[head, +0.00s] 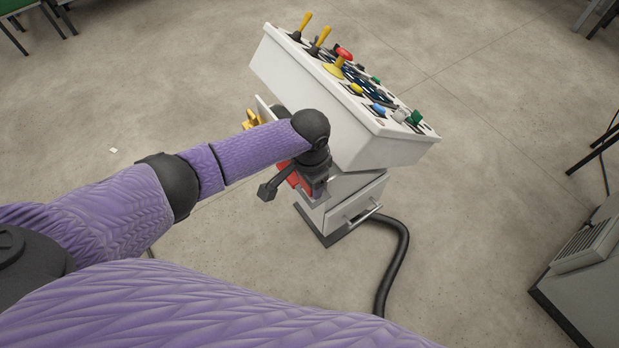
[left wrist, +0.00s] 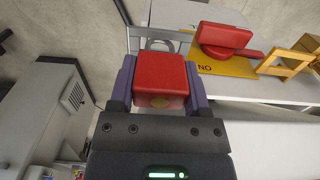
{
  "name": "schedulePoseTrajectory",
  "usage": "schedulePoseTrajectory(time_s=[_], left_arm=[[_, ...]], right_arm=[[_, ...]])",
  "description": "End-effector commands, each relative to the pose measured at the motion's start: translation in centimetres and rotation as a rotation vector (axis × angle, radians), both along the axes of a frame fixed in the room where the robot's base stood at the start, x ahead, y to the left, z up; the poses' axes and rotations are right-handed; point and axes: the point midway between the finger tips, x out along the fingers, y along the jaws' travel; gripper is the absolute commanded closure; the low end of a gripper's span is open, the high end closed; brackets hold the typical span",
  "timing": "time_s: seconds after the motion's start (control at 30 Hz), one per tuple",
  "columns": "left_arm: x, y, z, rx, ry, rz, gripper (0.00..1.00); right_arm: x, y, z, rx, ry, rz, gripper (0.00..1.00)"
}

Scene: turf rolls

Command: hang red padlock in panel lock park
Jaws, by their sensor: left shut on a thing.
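In the left wrist view the red padlock (left wrist: 160,73) sits between the two purple fingers of my left gripper, which is shut on it. Its grey shackle (left wrist: 158,44) points away from the gripper. Just beyond and to the right are a yellow plate (left wrist: 232,68) lettered "NO" and a red handle-like part (left wrist: 226,36). In the head view my left gripper (head: 312,184) is at the near side of the white control panel (head: 350,122). Red shows beside it, partly hidden by my wrist. I cannot tell whether the shackle touches anything. My right gripper is not in view.
A yellow bracket (left wrist: 293,62) stands out right of the plate. The panel's sloped top carries yellow levers (head: 321,38), a red button (head: 344,54) and other knobs. A grey cabinet (head: 585,265) stands right.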

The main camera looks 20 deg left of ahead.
Motion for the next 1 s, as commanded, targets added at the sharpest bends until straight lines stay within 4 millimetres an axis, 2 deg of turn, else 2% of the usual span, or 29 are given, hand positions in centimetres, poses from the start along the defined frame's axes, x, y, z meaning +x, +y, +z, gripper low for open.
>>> schedulePoseTrajectory(time_s=[0.93, 0.97, 1.0], left_arm=[[0.0, 0.0, -2.5, -0.001, 0.0, 0.0, 1.0], [0.0, 0.0, -2.4, -0.001, -0.001, 0.0, 0.34], [0.0, 0.0, -2.4, -0.001, -0.001, 0.0, 0.26]], right_arm=[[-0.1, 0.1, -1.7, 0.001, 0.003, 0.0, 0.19], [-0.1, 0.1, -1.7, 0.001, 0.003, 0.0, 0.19], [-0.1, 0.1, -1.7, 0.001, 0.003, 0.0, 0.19]])
